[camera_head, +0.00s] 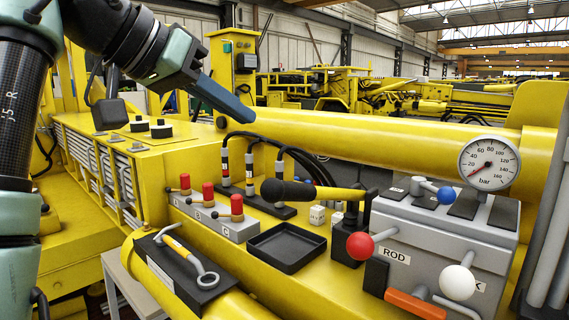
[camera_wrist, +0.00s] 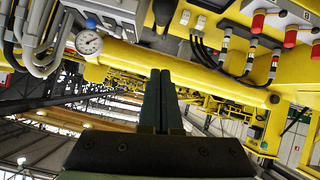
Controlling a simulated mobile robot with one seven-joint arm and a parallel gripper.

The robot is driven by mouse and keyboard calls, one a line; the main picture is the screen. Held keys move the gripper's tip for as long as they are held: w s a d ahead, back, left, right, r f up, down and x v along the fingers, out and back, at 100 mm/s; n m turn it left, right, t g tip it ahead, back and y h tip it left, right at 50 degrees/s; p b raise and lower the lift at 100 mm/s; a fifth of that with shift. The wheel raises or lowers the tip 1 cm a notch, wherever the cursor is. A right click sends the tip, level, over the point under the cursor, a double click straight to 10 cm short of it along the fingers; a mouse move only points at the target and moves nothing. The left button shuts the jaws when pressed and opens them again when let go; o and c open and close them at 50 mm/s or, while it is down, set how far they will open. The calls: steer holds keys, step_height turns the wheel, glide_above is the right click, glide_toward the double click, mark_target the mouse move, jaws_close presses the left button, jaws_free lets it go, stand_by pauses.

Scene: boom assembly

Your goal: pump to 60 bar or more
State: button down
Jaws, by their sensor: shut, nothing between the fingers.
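The pressure gauge (camera_head: 489,163), marked in bar, stands on the grey block at right; its needle points to the lower left, near the zero end. It also shows in the wrist view (camera_wrist: 88,42). A hand lever (camera_head: 312,191) with a black grip and yellow rod lies nearly level, its grip pointing left, on a black base (camera_head: 350,240). A dark grip, probably this lever's, shows at the top of the wrist view (camera_wrist: 164,11). My gripper (camera_head: 248,115) is shut and empty, in the air up and left of the lever and apart from it; its fingers also show in the wrist view (camera_wrist: 160,85).
The grey valve block (camera_head: 430,235) carries a red ball knob (camera_head: 360,245) by the ROD label, a white ball knob (camera_head: 457,282) and a blue-tipped lever (camera_head: 445,195). Red-capped valves (camera_head: 208,194), upright hoses and an empty black tray (camera_head: 286,247) lie left of it.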

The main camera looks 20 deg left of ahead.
steer(key=p+x, duration=0.1)
steer(key=x, duration=0.2)
steer(key=f+p+x, duration=0.1)
steer(key=p+x, duration=0.1)
steer(key=x, duration=0.2)
steer(key=s+f+p+x, duration=0.1)
steer(key=x, duration=0.3)
steer(key=shift+s+a+r+p, duration=0.1)
steer(key=shift+s+p, duration=0.05)
steer(key=shift+p, duration=0.25)
steer(key=shift+s+f, duration=0.35)
steer(key=shift+f, duration=0.4)
